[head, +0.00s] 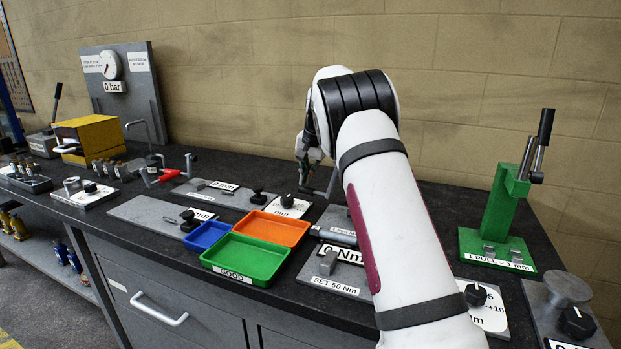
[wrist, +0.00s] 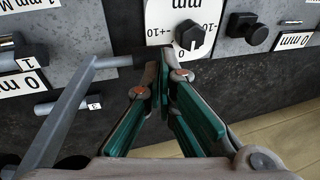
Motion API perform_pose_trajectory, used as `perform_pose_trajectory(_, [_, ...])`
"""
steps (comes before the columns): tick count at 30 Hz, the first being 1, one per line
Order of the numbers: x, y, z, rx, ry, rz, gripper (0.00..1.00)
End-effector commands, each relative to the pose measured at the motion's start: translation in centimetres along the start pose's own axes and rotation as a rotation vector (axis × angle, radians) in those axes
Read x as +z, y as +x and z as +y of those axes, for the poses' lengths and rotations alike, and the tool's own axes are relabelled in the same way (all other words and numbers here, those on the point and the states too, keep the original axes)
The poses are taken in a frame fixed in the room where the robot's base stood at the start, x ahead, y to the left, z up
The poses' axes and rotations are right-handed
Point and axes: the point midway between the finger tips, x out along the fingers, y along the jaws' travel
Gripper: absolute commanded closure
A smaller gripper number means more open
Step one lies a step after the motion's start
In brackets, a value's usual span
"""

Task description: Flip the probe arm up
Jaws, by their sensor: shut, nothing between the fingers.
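What looks like the probe arm is a grey bar (wrist: 62,118) at the left of the wrist view. A thin rod with a dark end (wrist: 118,61) runs sideways from its top toward my fingers. In the head view a short grey bar (head: 332,183) shows beside my gripper, partly behind my arm. My gripper (wrist: 166,82) is shut and empty, its green-padded fingers together just right of the rod's dark end. I cannot tell whether they touch. In the head view my gripper (head: 306,160) is above the bench, partly hidden by my arm.
A black knob (wrist: 189,36) on a white dial plate lies just beyond my fingertips. Orange (head: 275,227), green (head: 246,257) and blue (head: 207,236) trays sit in front. A green lever press (head: 498,208) stands at the right. A brick wall closes the back.

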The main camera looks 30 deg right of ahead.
Motion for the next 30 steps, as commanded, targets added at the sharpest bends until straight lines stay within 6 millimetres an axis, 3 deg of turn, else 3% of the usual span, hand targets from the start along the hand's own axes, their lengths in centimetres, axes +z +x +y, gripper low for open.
perform_pose_trajectory(3, [0.1, 1.1, -0.5, 0.092, -0.022, 0.002, 1.00])
perform_pose_trajectory(12, [0.3, 2.2, -0.7, 0.083, -0.016, 0.000, 1.00])
perform_pose_trajectory(30, [0.5, 2.8, -0.8, 0.081, -0.016, 0.000, 1.00])
